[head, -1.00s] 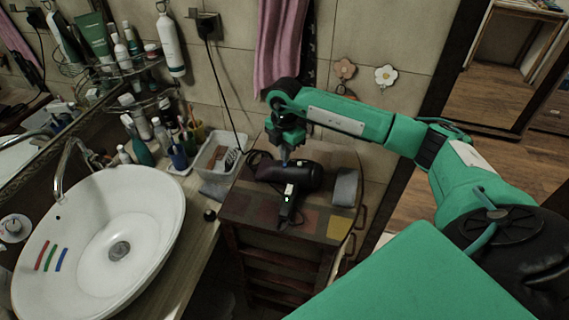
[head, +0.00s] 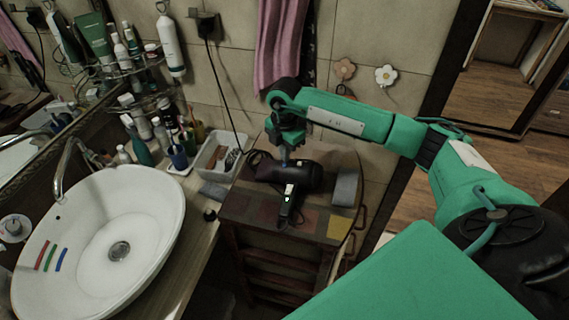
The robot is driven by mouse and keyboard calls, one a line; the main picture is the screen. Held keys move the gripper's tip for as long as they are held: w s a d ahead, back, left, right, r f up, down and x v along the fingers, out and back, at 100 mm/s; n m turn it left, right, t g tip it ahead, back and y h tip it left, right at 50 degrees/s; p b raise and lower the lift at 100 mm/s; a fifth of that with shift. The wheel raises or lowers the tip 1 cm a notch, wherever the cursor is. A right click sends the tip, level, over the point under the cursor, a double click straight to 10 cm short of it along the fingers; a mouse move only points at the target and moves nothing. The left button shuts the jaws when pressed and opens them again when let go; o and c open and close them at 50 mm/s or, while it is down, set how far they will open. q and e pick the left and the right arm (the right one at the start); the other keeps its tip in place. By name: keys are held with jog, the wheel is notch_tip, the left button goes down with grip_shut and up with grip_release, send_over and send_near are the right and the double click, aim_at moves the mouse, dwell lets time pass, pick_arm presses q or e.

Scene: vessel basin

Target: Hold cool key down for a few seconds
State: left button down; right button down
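A black hair dryer (head: 312,178) lies on top of the small wooden cabinet (head: 262,212), its handle (head: 289,203) pointing toward me. The cool key is too small to make out. My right gripper (head: 286,160) reaches down from above to the dryer's body, near the top of the handle. Its fingertips look very close to the dryer or touching it; I cannot tell which. The fingers are too small to show whether they are open or shut. My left gripper is not in view.
A white basin (head: 88,225) with a tap (head: 65,165) stands at the left. A grey cloth block (head: 345,188) lies right of the dryer. A tray of small items (head: 213,155) and several bottles stand behind, left of the dryer. A cord runs up to the wall socket.

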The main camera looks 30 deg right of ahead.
jog(key=shift+f+b, duration=0.7)
jog(key=shift+f, duration=0.25)
dwell(0.3)
jog(key=shift+r, duration=0.1)
dwell(3.3)
jog(key=shift+r+p, duration=1.95)
jog(key=shift+r, duration=1.5)
